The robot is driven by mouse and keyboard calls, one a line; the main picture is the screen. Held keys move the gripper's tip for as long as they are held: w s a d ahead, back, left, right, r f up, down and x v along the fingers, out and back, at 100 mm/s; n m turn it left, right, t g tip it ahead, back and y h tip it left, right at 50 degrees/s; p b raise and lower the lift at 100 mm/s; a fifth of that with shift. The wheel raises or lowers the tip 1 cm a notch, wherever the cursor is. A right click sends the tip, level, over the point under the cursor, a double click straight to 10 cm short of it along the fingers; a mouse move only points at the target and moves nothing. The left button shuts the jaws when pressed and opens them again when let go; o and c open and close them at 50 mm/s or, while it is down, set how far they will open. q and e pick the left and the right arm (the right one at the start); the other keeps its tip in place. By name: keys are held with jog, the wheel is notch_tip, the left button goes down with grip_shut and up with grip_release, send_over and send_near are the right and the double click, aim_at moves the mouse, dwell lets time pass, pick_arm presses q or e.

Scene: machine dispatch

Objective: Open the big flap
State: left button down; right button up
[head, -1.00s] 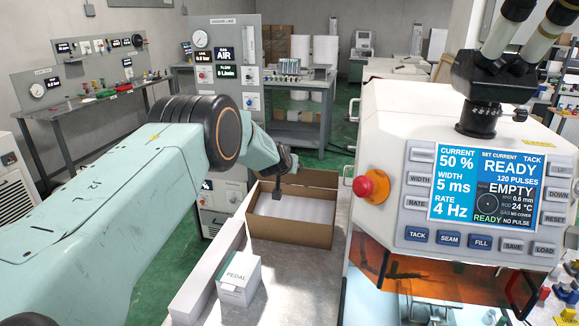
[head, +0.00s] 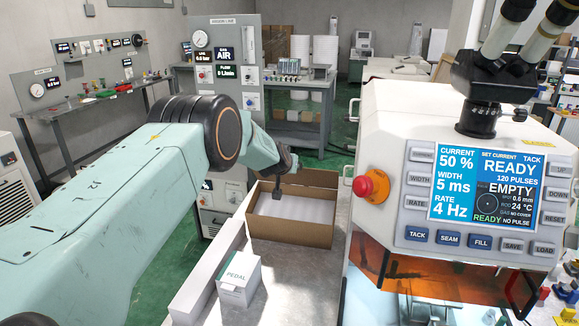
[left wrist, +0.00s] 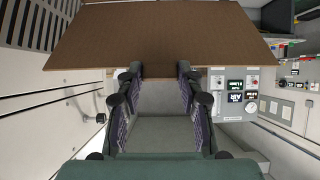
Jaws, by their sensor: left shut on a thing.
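An open cardboard box (head: 290,233) stands on the bench in the head view, with a pale sheet or filling inside. My left gripper (head: 277,192) reaches down over the box's left side and looks small and dark there. In the left wrist view, a broad brown cardboard flap (left wrist: 160,40) spans the top of the picture. My left gripper (left wrist: 160,73) is shut on this flap, with brown board between its fingertips. The exact grip is hard to make out. My right gripper is not in view.
A white PEDAL box (head: 238,280) stands on the bench in front of the cardboard box. A white welding machine (head: 395,140) with a red knob (head: 371,187) stands close on the right. A grey gas panel cabinet (head: 222,70) is behind.

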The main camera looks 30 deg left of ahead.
pick_arm(q)
jog(key=shift+w+r, duration=0.1)
jog(key=shift+r, duration=0.15)
jog(key=c, duration=1.2)
grip_release()
jog(key=o, duration=0.4)
jog(key=shift+s+d, duration=0.1)
jog(key=shift+s, duration=0.1)
jog(key=shift+c, duration=0.2)
jog(key=shift+f, duration=0.1)
jog(key=shift+f, duration=0.1)
jog(key=v, duration=1.2)
jog(key=shift+s, duration=0.1)
